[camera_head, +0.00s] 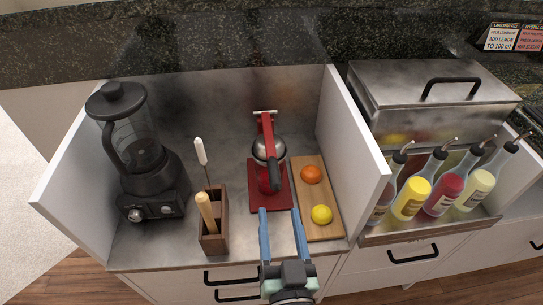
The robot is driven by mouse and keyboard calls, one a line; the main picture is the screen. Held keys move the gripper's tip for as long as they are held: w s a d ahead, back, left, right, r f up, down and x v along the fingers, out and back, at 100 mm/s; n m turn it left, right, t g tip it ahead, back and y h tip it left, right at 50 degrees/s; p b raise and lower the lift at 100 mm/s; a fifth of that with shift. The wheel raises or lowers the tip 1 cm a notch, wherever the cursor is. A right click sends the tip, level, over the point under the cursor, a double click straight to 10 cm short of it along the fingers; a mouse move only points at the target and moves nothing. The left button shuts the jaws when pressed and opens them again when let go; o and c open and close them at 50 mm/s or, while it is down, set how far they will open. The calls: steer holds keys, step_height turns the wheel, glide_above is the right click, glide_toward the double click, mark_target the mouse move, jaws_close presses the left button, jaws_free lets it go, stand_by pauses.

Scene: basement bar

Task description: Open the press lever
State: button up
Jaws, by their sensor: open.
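The red citrus press (252,186) stands on the grey counter inside the white-walled bay. Its press lever (267,134) is a red arm above a metal dome (268,150), with a light grip at its far end. My gripper (279,211) has two blue fingers spread apart, near the front of the press base. They look empty, with the base in the gap between them in the picture. I cannot tell how high the fingers are above the base or whether they touch it.
A wooden board (318,236) with an orange (311,174) and a lemon (322,214) lies right of the press. A wooden utensil holder (213,238) and a black blender (150,165) stand left. White side walls (352,150) bound the bay; bottles (412,197) stand beyond the right one.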

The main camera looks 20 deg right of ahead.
mark_target(273, 168)
steer(key=b+x, duration=0.1)
steer(key=x, duration=1.1)
steer(key=shift+w+d+f, duration=0.1)
steer(key=shift+w+d, duration=0.1)
steer(key=shift+w, duration=0.15)
jaws_close()
stand_by(1.0)
